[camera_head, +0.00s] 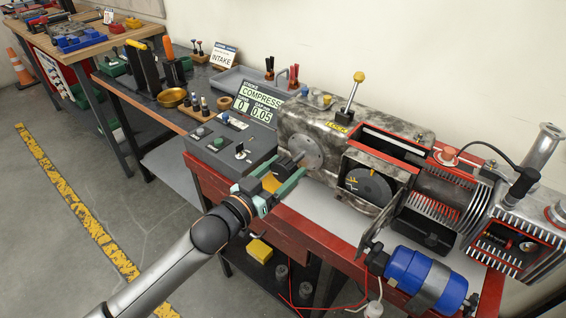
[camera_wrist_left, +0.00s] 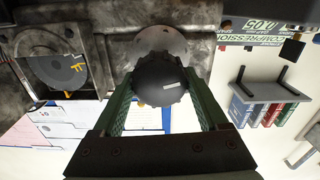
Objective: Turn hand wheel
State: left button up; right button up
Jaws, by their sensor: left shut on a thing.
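The hand wheel (camera_head: 287,166) is a dark round knob on the front of the worn grey metal housing (camera_head: 322,128), in front of a pale round flange. In the left wrist view the hand wheel (camera_wrist_left: 160,82) sits between my two green fingers, with a short white mark on its face. My left gripper (camera_head: 287,170) is shut on it from the front; it also shows in the left wrist view (camera_wrist_left: 162,95). A dark timing disc (camera_head: 368,187) with a yellow pointer and markings shows in the window right of the wheel. My right gripper is not in view.
A control box (camera_head: 228,140) with a display reading COMPRESS, 0 and 0.05 stands left of the wheel. A finned cylinder (camera_head: 447,195) and a blue motor (camera_head: 425,278) are at the right. The red bench edge (camera_head: 240,205) runs below my gripper.

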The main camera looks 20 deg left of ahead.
pick_arm(q)
jog(key=shift+r+m+p, duration=0.15)
jog(key=shift+m+p, duration=0.3)
jog(key=shift+m, duration=0.95)
jog(key=m+p, duration=0.2)
jog(key=m, duration=0.1)
jog(key=shift+d+m, duration=0.1)
jog(key=shift+m, duration=0.3)
jog(key=m, duration=0.3)
jog(key=shift+p, duration=0.4)
jog(key=m, duration=0.6)
jog(key=shift+d+f+p, duration=0.1)
jog(key=shift+f+p, duration=0.15)
jog(key=shift+p, duration=0.05)
jog(key=m, duration=0.5)
jog(key=shift+f, duration=0.1)
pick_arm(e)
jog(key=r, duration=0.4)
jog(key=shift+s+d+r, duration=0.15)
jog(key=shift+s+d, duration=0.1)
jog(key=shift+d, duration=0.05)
pick_arm(q)
jog(key=shift+m, duration=0.3)
